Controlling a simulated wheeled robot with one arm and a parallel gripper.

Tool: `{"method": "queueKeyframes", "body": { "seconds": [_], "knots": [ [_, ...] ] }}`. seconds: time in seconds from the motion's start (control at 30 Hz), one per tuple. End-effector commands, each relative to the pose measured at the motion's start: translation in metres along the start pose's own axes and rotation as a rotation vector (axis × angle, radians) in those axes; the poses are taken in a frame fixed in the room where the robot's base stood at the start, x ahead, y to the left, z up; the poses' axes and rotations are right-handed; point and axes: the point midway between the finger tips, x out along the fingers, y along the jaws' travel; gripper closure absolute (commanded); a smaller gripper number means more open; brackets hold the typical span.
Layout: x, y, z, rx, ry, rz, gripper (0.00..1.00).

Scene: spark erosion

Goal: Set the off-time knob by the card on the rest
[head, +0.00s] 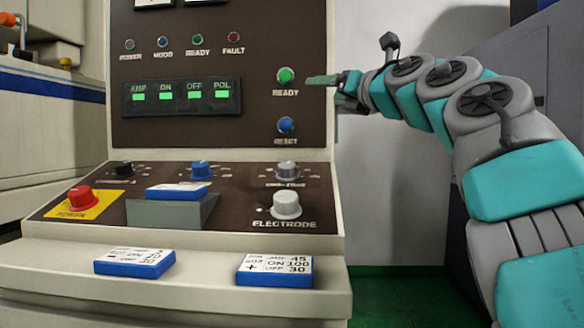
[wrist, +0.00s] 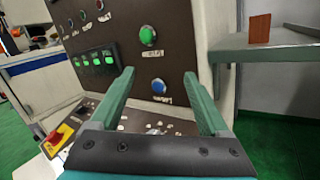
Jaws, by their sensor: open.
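The sloped panel carries a black knob (head: 123,168), a blue knob (head: 201,170), a small grey knob (head: 288,171) and a larger grey knob (head: 286,204) labelled ELECTRODE. The small labels are too blurred to tell which knob is off-time. A grey rest (head: 172,212) holds a blue-edged card (head: 178,190); its face cannot be read. My gripper (head: 318,81) is at the right edge of the upright panel, beside the green READY button (head: 286,76). In the wrist view my gripper (wrist: 158,76) is open and empty, with the READY button (wrist: 148,36) beyond its fingers.
Two more cards lie on the front ledge, one left (head: 134,262) and one right (head: 274,270) reading 45, 100, 30. A blue RESET button (head: 286,125) and a red knob (head: 80,198) on a yellow plate are nearby. An orange block (wrist: 260,29) stands on a grey shelf.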

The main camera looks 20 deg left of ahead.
Motion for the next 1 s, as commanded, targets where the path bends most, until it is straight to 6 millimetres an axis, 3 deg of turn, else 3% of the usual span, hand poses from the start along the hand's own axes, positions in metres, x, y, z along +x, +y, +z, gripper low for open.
{"method": "queueKeyframes", "body": {
  "seconds": [0.1,0.2,0.3,0.57,1.0],
  "knots": [
    [0.012,0.02,-0.056,-0.23,0.208,0.057,0.2],
    [0.012,0.023,-0.096,-0.379,0.354,0.082,0.2],
    [0.008,0.021,-0.122,-0.482,0.456,0.093,0.2],
    [0.011,0.014,-0.146,-0.56,0.54,0.097,0.2],
    [0.063,0.011,-0.175,-0.556,0.536,0.096,0.2]
  ]
}}
